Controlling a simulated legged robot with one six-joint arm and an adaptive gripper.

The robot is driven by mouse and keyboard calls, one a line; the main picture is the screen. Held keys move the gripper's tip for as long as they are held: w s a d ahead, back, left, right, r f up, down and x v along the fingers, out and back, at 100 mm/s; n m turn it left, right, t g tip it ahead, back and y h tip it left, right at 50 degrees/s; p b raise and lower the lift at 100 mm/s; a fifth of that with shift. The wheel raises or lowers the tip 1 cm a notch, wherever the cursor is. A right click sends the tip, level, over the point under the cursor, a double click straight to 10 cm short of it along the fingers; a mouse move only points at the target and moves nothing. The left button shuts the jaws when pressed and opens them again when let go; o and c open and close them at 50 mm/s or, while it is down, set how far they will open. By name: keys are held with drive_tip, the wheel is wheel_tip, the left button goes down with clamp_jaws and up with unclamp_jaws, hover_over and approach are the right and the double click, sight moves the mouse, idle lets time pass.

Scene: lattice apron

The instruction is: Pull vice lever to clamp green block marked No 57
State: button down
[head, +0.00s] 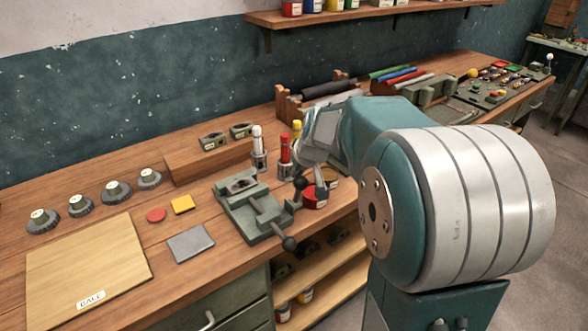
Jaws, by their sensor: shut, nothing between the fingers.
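A green vice (252,208) stands at the front edge of the bench, left of my arm. A bar with a dark ball knob (289,244) sticks out at its front. Another dark ball knob (300,183) stands at its right side, apparently on the lever. A greyish piece (240,185) shows at the vice's top; I cannot read a No 57 mark or tell whether it is the green block. My gripper (308,156) is just above and right of the vice, shut and empty, its fingers mostly hidden. I cannot tell whether it touches the lever knob.
White (257,138), red (284,150) and yellow (297,128) cylinders stand behind the vice. A red can (315,196) stands right of it.

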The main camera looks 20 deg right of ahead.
drive_tip(key=s+d+f, duration=0.1)
drive_tip(key=s+f, duration=0.2)
drive_tip(key=s, duration=0.4)
drive_tip(key=shift+f, duration=0.3)
drive_tip(key=shift+s+d, duration=0.15)
idle(0.4)
wheel_tip(320, 180, up, 4)
drive_tip(key=w+r, duration=0.1)
drive_tip(key=w, duration=0.1)
drive_tip(key=s+d+r, duration=0.1)
drive_tip(key=s, duration=0.7)
drive_tip(key=shift+s+d+r, duration=0.2)
drive_tip(key=shift+s+d, duration=0.15)
drive_tip(key=shift+d, duration=0.05)
